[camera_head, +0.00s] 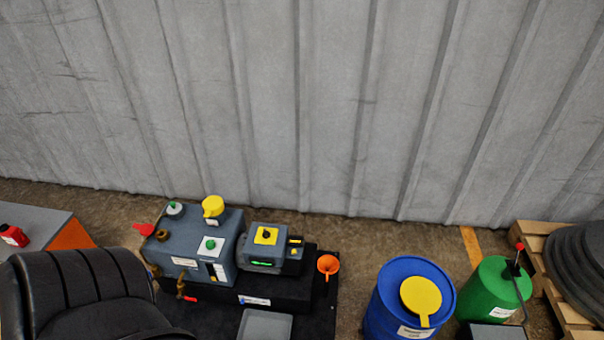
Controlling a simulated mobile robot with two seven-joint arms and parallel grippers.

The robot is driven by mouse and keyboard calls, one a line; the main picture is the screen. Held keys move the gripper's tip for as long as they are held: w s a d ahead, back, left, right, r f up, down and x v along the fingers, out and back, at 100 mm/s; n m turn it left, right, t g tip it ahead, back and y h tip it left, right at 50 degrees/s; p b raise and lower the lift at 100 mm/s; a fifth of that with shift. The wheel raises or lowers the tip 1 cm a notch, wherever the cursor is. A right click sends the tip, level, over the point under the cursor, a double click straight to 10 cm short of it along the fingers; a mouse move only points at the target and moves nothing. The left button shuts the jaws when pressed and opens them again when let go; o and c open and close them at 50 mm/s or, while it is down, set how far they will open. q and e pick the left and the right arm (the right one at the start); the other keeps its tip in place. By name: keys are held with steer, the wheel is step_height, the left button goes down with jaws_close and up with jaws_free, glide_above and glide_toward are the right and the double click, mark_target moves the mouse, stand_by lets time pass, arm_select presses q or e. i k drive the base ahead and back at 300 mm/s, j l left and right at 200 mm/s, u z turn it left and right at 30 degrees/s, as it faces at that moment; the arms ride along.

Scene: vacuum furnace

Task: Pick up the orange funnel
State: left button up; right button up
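The orange funnel (328,265) is at the lower middle of the head view, at the right end of the black base under a grey machine. Its wide mouth faces up and its narrow end points down. What supports it is hard to make out. Neither of my grippers shows in this view, and nothing is seen touching the funnel.
The grey pump-like machine (200,250) stands left of the funnel. A blue barrel (385,310) with a yellow lid and a green drum (490,290) stand to the right. A black chair (80,290) fills the lower left. A corrugated wall (300,100) closes the back.

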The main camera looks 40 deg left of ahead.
mark_target(327, 264)
steer(key=i+l+u, duration=0.1)
steer(key=u, duration=0.35)
steer(key=i+l+u, duration=0.1)
steer(key=u, duration=0.3)
steer(key=i+l+u, duration=0.1)
steer(key=u, duration=0.35)
steer(key=i+l+u, duration=0.1)
steer(key=u, duration=0.25)
steer(key=l+u, duration=0.4)
steer(key=i+l+u, duration=0.1)
steer(key=u, duration=0.25)
